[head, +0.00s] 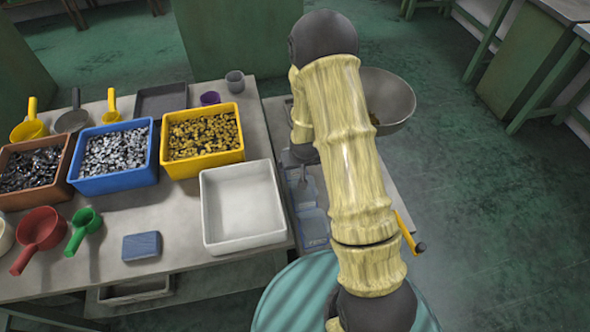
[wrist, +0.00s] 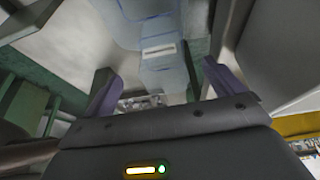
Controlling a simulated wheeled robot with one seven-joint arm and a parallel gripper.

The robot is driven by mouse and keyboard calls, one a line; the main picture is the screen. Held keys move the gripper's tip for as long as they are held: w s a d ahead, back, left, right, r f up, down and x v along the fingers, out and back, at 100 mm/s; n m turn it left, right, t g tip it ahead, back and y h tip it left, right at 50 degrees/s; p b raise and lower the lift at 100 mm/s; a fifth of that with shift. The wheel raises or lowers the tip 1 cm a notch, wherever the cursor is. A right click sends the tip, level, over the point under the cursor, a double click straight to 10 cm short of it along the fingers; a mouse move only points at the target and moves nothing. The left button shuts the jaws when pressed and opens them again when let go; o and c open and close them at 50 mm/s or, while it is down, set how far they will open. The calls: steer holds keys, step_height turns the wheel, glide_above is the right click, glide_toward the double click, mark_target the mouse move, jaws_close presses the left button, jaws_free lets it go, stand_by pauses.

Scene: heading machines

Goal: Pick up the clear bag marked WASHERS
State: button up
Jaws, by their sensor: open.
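Several clear bluish bags lie in a row on the narrow table at the right, partly hidden by my arm; one bag (head: 314,226) shows in the head view. In the wrist view a clear bag (wrist: 160,78) with a white label lies beyond and between my fingers, with more clear plastic above it. The label is too small to read, so I cannot tell which bag is marked WASHERS. My gripper (wrist: 157,72) is open, its two purple-grey fingers apart with nothing held. In the head view it is mostly hidden by my arm, over the bags.
An empty white tray (head: 209,200) stands left of the bags. Yellow (head: 203,170), blue (head: 115,182) and brown (head: 31,200) bins of small parts stand farther left, with scoops around them. A metal bowl (head: 393,92) is behind my arm. Open floor lies right.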

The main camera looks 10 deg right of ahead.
mark_target(297, 170)
steer(key=shift+x, duration=1.6)
steer(key=shift+p+x, duration=0.45)
steer(key=shift+x, duration=2.15)
steer(key=c, duration=1)
steer(key=shift+r, duration=0.15)
steer(key=shift+c, duration=0.2)
step_height(297, 170, up, 10)
steer(key=shift+b, duration=0.3)
